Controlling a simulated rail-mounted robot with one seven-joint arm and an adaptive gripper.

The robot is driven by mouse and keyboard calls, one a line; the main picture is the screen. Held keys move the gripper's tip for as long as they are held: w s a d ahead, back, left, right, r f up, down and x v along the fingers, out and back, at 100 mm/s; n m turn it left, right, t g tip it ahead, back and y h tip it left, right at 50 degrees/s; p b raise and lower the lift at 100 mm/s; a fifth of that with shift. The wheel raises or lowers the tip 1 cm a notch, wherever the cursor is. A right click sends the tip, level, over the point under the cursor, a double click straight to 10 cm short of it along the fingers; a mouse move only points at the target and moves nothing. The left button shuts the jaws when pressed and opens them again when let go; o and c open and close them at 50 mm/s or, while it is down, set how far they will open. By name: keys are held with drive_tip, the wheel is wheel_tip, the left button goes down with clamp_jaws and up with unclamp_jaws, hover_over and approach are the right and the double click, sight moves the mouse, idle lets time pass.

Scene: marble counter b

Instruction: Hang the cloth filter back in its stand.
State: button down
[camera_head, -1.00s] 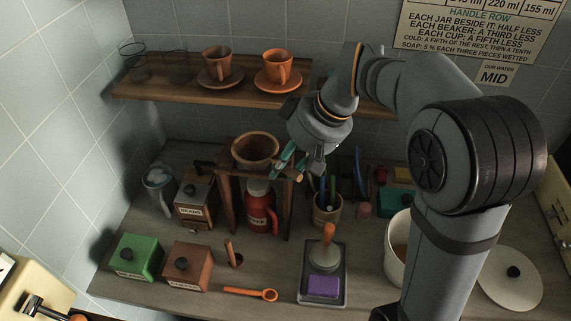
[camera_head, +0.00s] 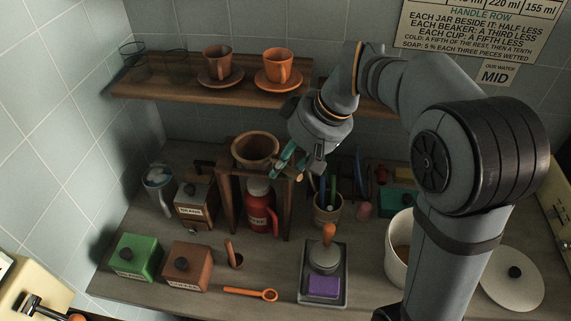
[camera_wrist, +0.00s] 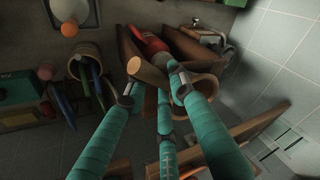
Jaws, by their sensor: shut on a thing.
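The cloth filter (camera_head: 255,147) shows as a round brown rim with a hollow bowl, at the top of the wooden stand (camera_head: 227,200). In the wrist view its rim (camera_wrist: 207,88) is partly covered by my fingers. My gripper (camera_head: 286,162) has teal fingers and is shut on the filter's thick wooden handle (camera_wrist: 147,71), to the right of the rim. The fingers also fill the lower wrist view (camera_wrist: 155,90). I cannot tell whether the rim rests on the stand or is just above it. A red pot (camera_head: 261,208) stands beneath, inside the stand.
A shelf (camera_head: 190,91) with two cups is above and behind. A utensil holder (camera_head: 327,208) stands right of the stand, and a grinder (camera_head: 194,203) left. Green (camera_head: 136,257) and brown (camera_head: 187,266) boxes, an orange spoon (camera_head: 250,293) and a tray (camera_head: 336,299) are in front.

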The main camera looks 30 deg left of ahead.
drive_tip(key=shift+f, duration=0.1)
drive_tip(key=c, duration=1.5)
unclamp_jaws()
drive_tip(key=shift+o, duration=0.6)
drive_tip(key=v, duration=1.2)
drive_tip(key=x, duration=1.2)
